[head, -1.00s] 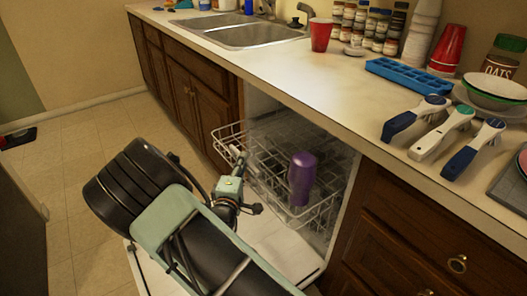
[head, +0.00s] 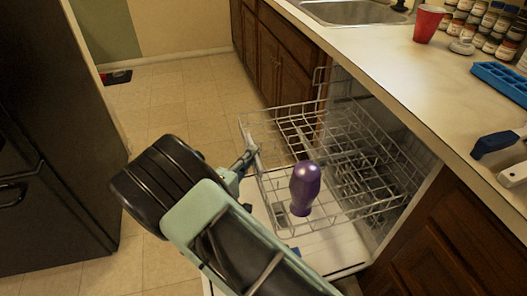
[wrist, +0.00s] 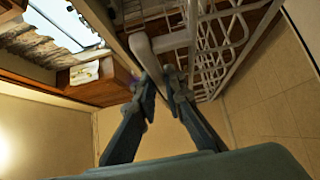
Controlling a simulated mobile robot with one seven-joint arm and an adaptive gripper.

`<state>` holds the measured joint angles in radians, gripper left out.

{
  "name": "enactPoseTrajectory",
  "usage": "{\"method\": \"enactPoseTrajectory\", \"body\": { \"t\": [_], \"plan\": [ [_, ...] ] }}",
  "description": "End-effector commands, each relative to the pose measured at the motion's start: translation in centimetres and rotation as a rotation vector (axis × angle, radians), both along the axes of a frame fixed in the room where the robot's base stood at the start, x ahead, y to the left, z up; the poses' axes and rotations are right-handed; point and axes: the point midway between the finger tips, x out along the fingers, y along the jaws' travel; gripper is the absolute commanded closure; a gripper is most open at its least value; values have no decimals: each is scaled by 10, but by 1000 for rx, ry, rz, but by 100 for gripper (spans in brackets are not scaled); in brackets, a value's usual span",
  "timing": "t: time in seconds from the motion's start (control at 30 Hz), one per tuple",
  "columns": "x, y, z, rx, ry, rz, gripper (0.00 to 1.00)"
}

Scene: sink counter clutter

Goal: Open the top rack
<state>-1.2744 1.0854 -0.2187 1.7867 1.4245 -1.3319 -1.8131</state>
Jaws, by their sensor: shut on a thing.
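The dishwasher's top rack (head: 285,122), a white wire basket, is pulled well out past the counter front. A purple bottle-shaped item (head: 304,187) appears upright at the rack in the head view. My gripper (head: 246,162) is at the rack's front edge, partly hidden behind my arm. In the wrist view, my gripper's fingers (wrist: 162,78) are closed on the pale rack handle (wrist: 146,54), with the rack's wires (wrist: 215,35) beyond. The exact finger contact is hard to make out.
The dishwasher door (head: 335,252) lies open below the rack. Dark wooden cabinets flank the dishwasher. The counter (head: 390,60) above holds a red cup (head: 428,23), jars and a blue tray (head: 502,82). A black appliance (head: 50,130) stands left, with open tiled floor between.

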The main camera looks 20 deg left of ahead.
Motion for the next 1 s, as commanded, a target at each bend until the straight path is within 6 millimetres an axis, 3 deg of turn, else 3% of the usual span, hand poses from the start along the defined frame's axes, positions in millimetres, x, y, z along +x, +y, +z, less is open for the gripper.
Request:
{"method": "enactPoseTrajectory", "body": {
  "t": [0.47, 0.5, 0.57, 0.87, 1.0],
  "plan": [
    [-5, 8, -1, 2, 3, 6, 100],
    [-5, 8, -1, 2, 3, 7, 88],
    [-5, 8, -1, 2, 3, 7, 83],
    [-5, 6, 0, 1, 1, 3, 83],
    [-19, 10, 0, 1, 1, 6, 83]
  ]
}}
